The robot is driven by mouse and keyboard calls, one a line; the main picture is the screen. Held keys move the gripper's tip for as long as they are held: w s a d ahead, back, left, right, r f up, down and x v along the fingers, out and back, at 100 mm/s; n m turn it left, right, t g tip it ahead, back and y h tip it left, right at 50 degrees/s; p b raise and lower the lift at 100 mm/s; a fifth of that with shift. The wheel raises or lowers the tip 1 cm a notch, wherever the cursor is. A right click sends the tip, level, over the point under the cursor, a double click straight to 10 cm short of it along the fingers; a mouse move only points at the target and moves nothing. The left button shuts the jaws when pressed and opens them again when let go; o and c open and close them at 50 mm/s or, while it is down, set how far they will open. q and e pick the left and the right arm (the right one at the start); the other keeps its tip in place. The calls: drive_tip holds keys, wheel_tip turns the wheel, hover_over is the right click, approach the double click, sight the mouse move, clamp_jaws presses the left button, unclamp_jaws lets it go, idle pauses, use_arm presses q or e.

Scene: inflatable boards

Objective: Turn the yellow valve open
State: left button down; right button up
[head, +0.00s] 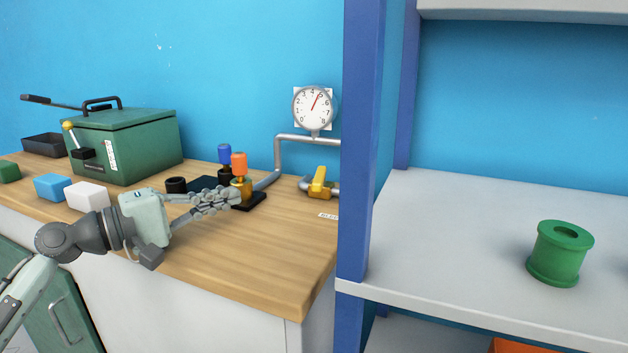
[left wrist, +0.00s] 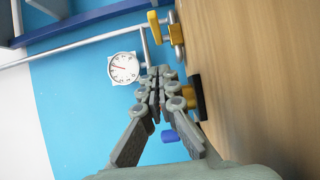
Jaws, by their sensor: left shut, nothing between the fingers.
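The yellow valve (head: 319,181) sits on the grey pipe at the back right of the wooden counter, beside the blue post. Its yellow handle (left wrist: 155,27) shows at the top of the left wrist view and appears to lie across the pipe. My left gripper (head: 237,197) is shut and empty above the counter, to the left of the valve and apart from it. Its closed fingers (left wrist: 160,84) point toward the pipe area in the wrist view. A round gauge (head: 315,107) hangs above the valve, with a red needle (left wrist: 121,67). My right gripper is not in view.
An orange-capped fitting (head: 240,165) and a blue-capped one (head: 224,154) stand close by my left fingertips. A green box (head: 124,145), a white block (head: 87,196) and a blue block (head: 52,187) are left. The blue post (head: 360,140) bounds the right side. The front counter is clear.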

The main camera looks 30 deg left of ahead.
sight(319, 182)
use_arm(q)
drive_tip(key=shift+w+d, duration=0.15)
drive_tip(key=shift+w, duration=0.1)
drive_tip(key=x, duration=0.3)
drive_tip(key=p+x, duration=0.1)
drive_tip(key=x, duration=0.2)
drive_tip(key=p+x, duration=0.1)
drive_tip(key=x, duration=0.2)
drive_tip(key=shift+w+r, duration=0.25)
drive_tip(key=shift+w+d+f+p, duration=0.15)
drive_tip(key=shift+d+p, duration=0.2)
drive_tip(key=shift+d, duration=0.25)
drive_tip(key=shift+w+d+r+p, duration=0.15)
drive_tip(key=shift+d+p, duration=0.2)
drive_tip(key=shift+d, duration=0.3)
drive_tip(key=shift+w+d+f, duration=0.2)
drive_tip(key=shift+d+f, duration=0.05)
drive_tip(key=shift+d, duration=0.4)
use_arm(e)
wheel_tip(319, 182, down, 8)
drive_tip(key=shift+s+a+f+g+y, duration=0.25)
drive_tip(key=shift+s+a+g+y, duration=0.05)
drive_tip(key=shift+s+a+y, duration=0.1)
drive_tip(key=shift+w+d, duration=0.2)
